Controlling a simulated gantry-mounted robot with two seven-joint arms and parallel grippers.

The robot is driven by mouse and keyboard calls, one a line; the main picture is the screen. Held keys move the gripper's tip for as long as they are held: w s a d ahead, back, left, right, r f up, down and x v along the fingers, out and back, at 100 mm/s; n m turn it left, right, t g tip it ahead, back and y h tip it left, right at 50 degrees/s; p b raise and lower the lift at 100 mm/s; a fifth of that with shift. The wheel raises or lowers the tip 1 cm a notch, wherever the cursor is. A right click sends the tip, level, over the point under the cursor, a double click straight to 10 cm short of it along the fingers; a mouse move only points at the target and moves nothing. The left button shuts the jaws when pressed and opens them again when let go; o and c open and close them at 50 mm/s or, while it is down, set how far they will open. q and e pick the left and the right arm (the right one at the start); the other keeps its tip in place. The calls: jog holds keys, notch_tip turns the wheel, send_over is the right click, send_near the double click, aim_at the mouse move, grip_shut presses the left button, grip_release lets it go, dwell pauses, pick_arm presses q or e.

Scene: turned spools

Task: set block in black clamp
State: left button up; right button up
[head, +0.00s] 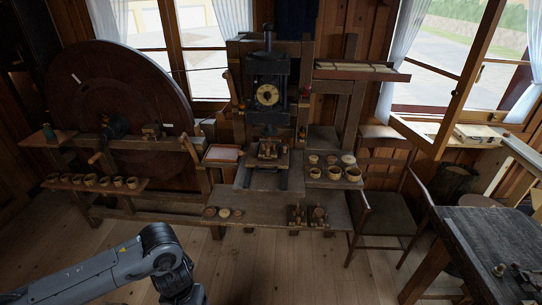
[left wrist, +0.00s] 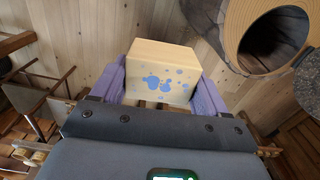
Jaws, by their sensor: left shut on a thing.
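My left gripper (left wrist: 162,92) is shut on a pale wooden block (left wrist: 165,58) with blue splotches on its face. The block sits between the two purple fingers in the left wrist view. In the head view only my left arm shows at bottom left; its fingers and the block are not visible there. A dark press-like frame (head: 268,92) stands on the central bench, with a small vise-like fixture (head: 267,153) below it. I cannot tell for certain which part is the black clamp. My right gripper is not in view.
Small round cups stand on the bench's right side (head: 330,171) and on a left shelf (head: 97,181). A large wooden wheel (head: 115,88) is at left. A chair (head: 388,215) and dark table (head: 490,245) are at right. The floor in front is open.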

pick_arm(q)
jog(key=s+r+p, duration=0.3)
jog(key=r+p, duration=0.6)
jog(key=r, duration=0.2)
jog(key=shift+p, duration=0.4)
